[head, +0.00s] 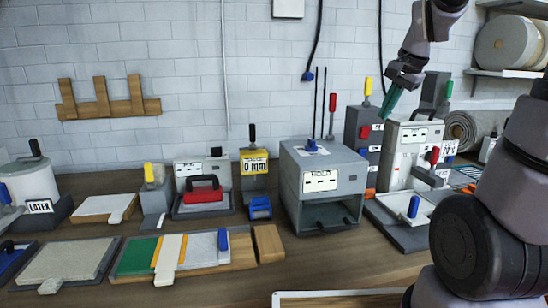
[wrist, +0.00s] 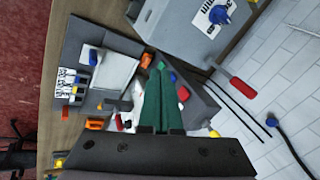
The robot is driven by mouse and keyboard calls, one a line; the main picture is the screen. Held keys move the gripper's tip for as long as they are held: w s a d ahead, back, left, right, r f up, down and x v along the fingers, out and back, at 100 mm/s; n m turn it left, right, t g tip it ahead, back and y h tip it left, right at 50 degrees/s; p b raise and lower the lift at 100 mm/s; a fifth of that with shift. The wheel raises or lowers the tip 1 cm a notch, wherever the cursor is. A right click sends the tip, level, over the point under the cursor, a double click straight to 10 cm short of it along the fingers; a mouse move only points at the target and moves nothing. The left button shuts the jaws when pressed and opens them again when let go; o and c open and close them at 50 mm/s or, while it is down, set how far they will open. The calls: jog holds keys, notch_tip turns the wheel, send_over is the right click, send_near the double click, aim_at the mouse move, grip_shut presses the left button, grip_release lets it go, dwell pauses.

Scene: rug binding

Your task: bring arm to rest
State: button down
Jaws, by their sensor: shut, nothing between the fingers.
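My arm comes in from the right in the head view. My gripper (head: 391,102) hangs in the air at the upper right, in front of the white brick wall and above the grey machines. Its green fingers are together with nothing between them. In the wrist view the green fingers (wrist: 160,95) point away from the camera, side by side and shut. Below the gripper, in the wrist view, part of the bench and its machines shows.
A grey box labelled HOLD (head: 322,185) stands mid-bench. A dark grey unit with a yellow-handled lever (head: 362,140) and a white-fronted machine (head: 408,150) stand close below my gripper. A wall shelf (head: 505,71) holds rolls at the right.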

jog(key=s+a+r+n+t, duration=0.1)
jog(key=s+a+r+n, duration=0.1)
jog(key=s, duration=0.6)
jog(key=s+a+r+n+t, duration=0.1)
jog(key=s+a+r+n, duration=0.1)
jog(key=s, duration=0.6)
jog(key=shift+s+a+n, duration=0.2)
jog(key=shift+a+n, duration=0.45)
jog(key=shift+n, duration=0.55)
jog(key=shift+r, duration=0.1)
